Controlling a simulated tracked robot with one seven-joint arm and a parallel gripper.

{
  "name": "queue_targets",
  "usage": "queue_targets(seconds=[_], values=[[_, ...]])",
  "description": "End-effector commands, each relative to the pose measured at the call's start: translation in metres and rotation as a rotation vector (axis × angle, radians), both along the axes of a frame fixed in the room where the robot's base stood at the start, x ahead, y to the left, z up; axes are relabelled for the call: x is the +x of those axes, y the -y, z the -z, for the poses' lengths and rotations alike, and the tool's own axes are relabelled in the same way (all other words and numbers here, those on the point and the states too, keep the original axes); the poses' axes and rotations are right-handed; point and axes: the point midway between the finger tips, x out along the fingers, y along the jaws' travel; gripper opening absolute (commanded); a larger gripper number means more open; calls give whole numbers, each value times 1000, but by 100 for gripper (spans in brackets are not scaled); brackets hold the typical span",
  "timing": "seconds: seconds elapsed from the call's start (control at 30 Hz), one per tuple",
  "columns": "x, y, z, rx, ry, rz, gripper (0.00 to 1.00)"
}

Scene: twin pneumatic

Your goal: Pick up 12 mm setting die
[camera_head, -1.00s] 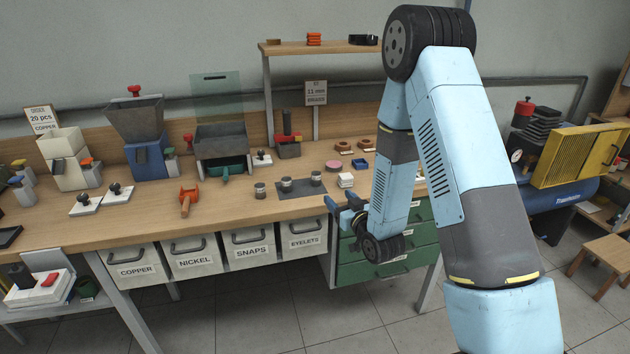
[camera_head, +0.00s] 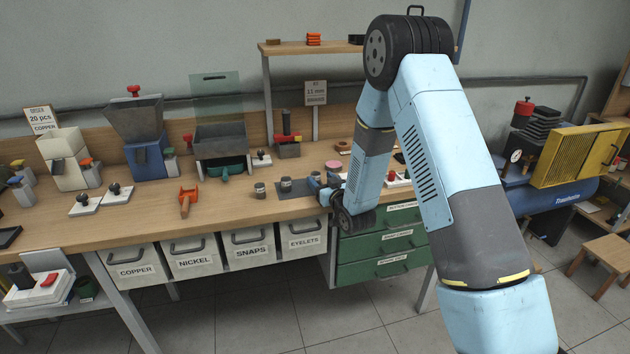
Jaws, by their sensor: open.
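Small grey metal cylinders, which look like the setting dies, stand in a row on the bench. The left one (camera_head: 259,190) stands on bare wood. The middle one (camera_head: 286,184) stands on a dark mat (camera_head: 294,194). A third cylinder (camera_head: 316,176) is partly covered by my gripper. Their size markings are too small to read, so I cannot tell which is 12 mm. My gripper (camera_head: 313,187) is open and low over the right end of the mat, close to the third cylinder. I cannot tell whether it touches that cylinder.
An orange-handled tool (camera_head: 187,200) lies left of the dies. A green scoop (camera_head: 226,172) is behind them. A pink disc (camera_head: 333,165) lies behind my gripper. Labelled bins, such as EYELETS (camera_head: 302,234), hang under the bench's front edge. Bare wood lies in front of the dies.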

Motion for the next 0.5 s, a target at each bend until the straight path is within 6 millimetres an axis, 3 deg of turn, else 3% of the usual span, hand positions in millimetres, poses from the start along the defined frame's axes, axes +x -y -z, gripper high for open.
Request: queue_targets(seconds=[0.2, 0.47, 0.5], values=[[19, -9, 0, 1, 0, 0, 65], [20, -11, 0, 1, 0, 0, 65], [20, -10, 0, 1, 0, 0, 61]])
